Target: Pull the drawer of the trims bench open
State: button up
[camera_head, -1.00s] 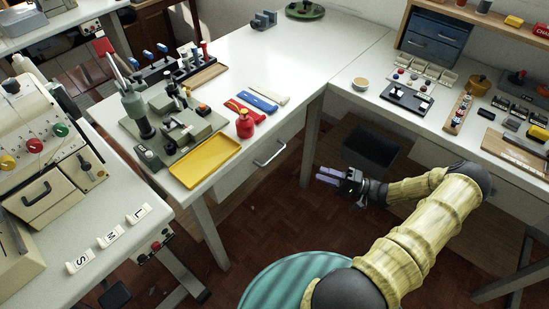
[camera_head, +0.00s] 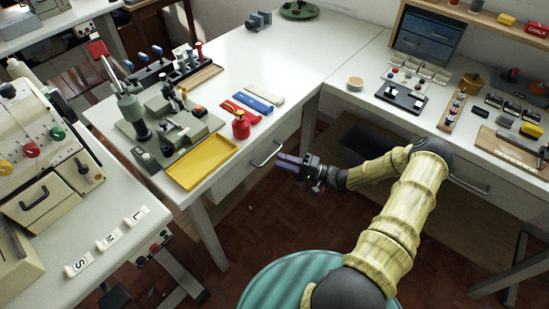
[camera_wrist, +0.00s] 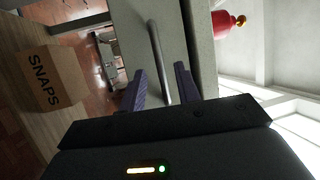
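The trims bench (camera_head: 290,62) is white-topped, with a pale drawer (camera_head: 236,180) under its top at the front. The drawer looks shut. Its metal bar handle (camera_head: 268,154) shows at the tips of my gripper (camera_head: 279,161). In the wrist view the handle (camera_wrist: 158,58) runs lengthwise between the two purple fingers of my gripper (camera_wrist: 160,84), with a gap on each side. The fingers are open and not closed on the bar. I cannot tell exactly how deep the bar sits between them.
A yellow tray (camera_head: 201,163), a press and a red bottle (camera_head: 240,126) stand on the bench above the drawer. A box marked SNAPS (camera_wrist: 48,79) shows in the wrist view. A green striped stool (camera_head: 285,280) stands on the floor in front, below my arm.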

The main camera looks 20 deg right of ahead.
jog(key=shift+x, duration=1.65)
grip_shut()
jog(key=shift+s+d, duration=0.1)
jog(key=s+d+p, duration=0.3)
jog(key=s+d, duration=0.8)
jog(key=s, duration=0.5)
jog(key=shift+d, duration=0.4)
grip_release()
